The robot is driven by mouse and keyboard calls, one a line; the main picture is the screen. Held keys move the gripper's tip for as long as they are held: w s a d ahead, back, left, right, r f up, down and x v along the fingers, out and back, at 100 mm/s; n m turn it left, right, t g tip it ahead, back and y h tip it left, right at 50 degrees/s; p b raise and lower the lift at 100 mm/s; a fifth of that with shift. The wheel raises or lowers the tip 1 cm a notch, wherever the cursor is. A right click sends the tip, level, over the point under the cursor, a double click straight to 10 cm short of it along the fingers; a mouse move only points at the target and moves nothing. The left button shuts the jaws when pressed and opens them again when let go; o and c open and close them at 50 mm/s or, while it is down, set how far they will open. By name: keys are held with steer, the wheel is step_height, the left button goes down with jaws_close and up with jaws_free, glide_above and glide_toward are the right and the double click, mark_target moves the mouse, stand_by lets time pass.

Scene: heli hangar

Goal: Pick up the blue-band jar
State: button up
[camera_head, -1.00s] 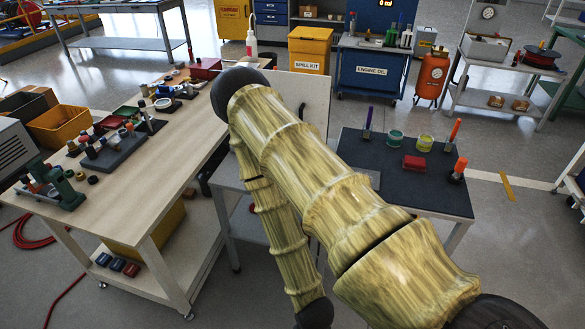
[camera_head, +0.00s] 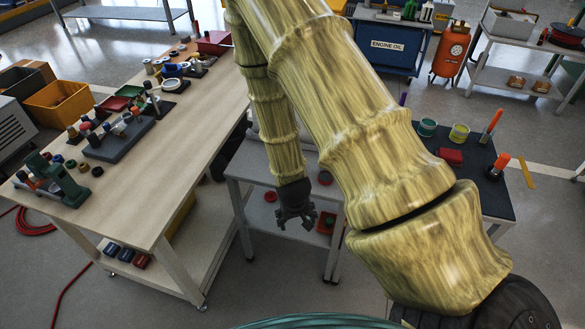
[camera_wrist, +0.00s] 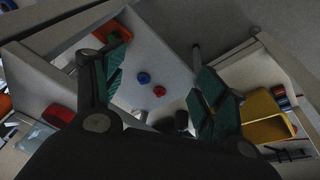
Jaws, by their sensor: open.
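My gripper (camera_head: 296,220) hangs below my forearm, pointing down, beside the small grey cart in the middle. In the wrist view its two green-padded fingers (camera_wrist: 162,78) are spread apart with nothing held between them. No jar with a clear blue band can be made out. A teal jar (camera_head: 427,127) and a yellow jar (camera_head: 459,134) stand on the dark-topped table at the right, apart from my gripper. A small round blue thing (camera_wrist: 144,78) lies beside a small round red thing (camera_wrist: 159,91) in the wrist view; I cannot tell whether the blue one is a jar.
The grey cart (camera_head: 246,165) stands beside the long wooden workbench (camera_head: 130,178), which is crowded with tools. The dark-topped table (camera_head: 505,208) also holds a red block (camera_head: 450,157) and orange-topped items. My arm hides part of it.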

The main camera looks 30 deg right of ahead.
steer(key=w+d+r+m+t+h, duration=0.1)
steer(key=w+d+r+m, duration=0.1)
steer(key=w+d+r, duration=0.35)
steer(key=w+d+r+m+t, duration=0.1)
steer(key=w+d+r, duration=0.1)
steer(key=w+r, duration=0.65)
steer(key=shift+d+f, duration=0.25)
steer(key=shift+f, duration=0.75)
steer(key=shift+d+f, duration=0.2)
steer(key=shift+f, duration=0.75)
steer(key=shift+p+x, duration=0.6)
steer(key=shift+x, duration=2)
steer(key=shift+w+a, duration=0.15)
steer(key=c, duration=1.1)
